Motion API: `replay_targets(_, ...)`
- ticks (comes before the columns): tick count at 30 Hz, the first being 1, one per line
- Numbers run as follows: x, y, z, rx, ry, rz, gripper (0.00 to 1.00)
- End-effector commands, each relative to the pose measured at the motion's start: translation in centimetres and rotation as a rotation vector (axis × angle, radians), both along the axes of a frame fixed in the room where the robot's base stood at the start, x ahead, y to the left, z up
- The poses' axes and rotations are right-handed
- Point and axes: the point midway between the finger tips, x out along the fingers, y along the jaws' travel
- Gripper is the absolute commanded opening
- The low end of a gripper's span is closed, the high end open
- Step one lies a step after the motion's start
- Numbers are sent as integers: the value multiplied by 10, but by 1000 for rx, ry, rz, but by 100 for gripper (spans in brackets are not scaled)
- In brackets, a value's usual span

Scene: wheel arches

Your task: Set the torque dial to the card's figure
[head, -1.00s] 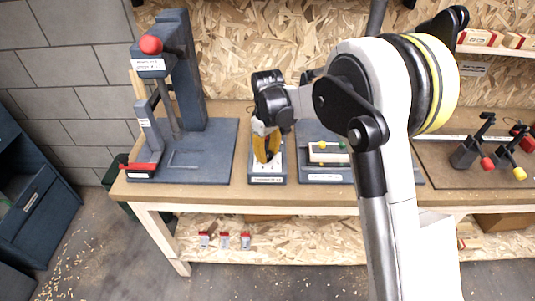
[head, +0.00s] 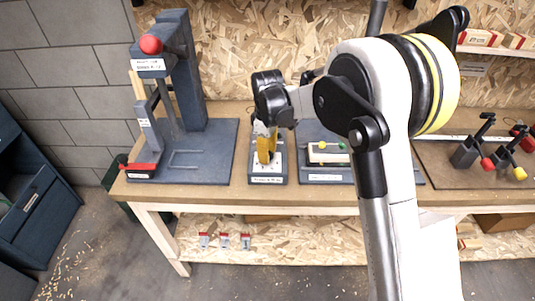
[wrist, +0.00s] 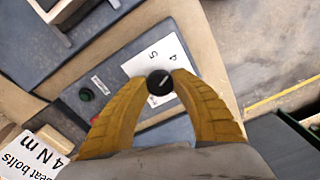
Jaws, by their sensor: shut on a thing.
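The torque dial is a small black round knob (wrist: 160,82) on a white scale plate (wrist: 142,62); the figures 5 and 4 show on the plate. My gripper (wrist: 163,88) has its two yellow fingers closed on the knob, one on each side. The knob's pointer reading cannot be told. A white card (wrist: 36,156) at the lower left of the wrist view reads "seat bolts 4 N m". In the head view my gripper (head: 266,155) points down over the grey dial base (head: 254,168), and its fingers hide the knob.
A tall grey stand (head: 190,75) with a red ball (head: 151,44) is left of the dial. A board (head: 313,133) with green and yellow knobs is close on the right. Black tools with red and yellow ends (head: 466,153) stand farther right on the bench (head: 230,194).

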Motion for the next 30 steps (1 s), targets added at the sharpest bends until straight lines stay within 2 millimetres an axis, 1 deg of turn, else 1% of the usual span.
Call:
replay_targets(4,0,0,-1,-1,1,-1,0)
replay_targets(5,0,0,-1,-1,1,-1,33)
replay_targets(6,0,0,-1,-1,1,-1,45)
replay_targets(7,0,0,-1,-1,1,-1,54)
replay_targets(8,0,0,0,-1,1,-1,55)
replay_targets(16,0,0,0,0,0,-1,55)
replay_targets(20,0,0,10,0,0,-1,55)
replay_targets(23,0,0,28,0,0,-1,55)
replay_targets(30,0,0,82,0,0,-1,55)
